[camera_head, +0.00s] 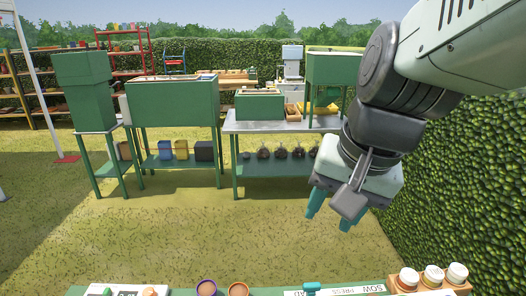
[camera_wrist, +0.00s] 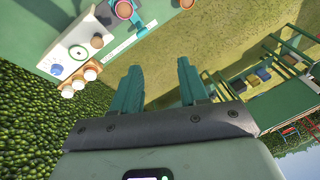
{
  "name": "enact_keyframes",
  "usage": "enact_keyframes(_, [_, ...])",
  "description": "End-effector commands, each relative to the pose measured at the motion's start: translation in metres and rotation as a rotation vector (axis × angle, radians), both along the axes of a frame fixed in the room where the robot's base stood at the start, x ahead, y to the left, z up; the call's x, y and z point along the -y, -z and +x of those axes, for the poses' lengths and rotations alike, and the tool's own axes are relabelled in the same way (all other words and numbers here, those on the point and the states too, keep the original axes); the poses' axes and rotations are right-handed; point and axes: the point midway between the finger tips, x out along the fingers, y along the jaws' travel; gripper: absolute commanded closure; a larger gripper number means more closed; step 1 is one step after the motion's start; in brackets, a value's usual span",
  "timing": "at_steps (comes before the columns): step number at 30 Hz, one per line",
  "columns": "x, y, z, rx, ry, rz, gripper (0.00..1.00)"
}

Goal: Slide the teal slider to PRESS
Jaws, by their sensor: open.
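The teal slider (camera_head: 312,288) is at the bottom edge of the head view, on a white labelled strip (camera_head: 362,290) on the near table. It sits between the printed words SOW and PRESS; its exact travel is hard to read because the frame cuts the strip off. My gripper (camera_head: 330,212) hangs above and beyond the table, with teal fingers apart and nothing between them. In the wrist view my gripper (camera_wrist: 160,75) is also open and empty.
White-lidded jars (camera_head: 432,274) in a wooden holder stand right of the strip. Two round pots (camera_head: 206,288) and a white device (camera_head: 127,291) with a knob are to its left. A hedge (camera_head: 460,170) rises at right; green benches (camera_head: 172,100) stand farther off beyond grass.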

Motion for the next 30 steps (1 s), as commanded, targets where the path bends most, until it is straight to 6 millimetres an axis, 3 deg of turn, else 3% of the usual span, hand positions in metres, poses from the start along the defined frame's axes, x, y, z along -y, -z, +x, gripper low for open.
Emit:
enact_keyframes(6, [0.019,0.061,0.058,-0.227,0.382,0.197,0.56])
enact_keyframes(12, [0.045,0.134,0.095,-0.410,0.749,0.321,0.56])
enact_keyframes(19, [0.070,0.202,0.110,-0.542,1.047,0.384,0.56])
enact_keyframes(24, [0.076,0.220,0.112,-0.568,1.119,0.394,0.56])
enact_keyframes(30, [0.066,0.244,0.111,-0.575,1.121,0.394,0.56])
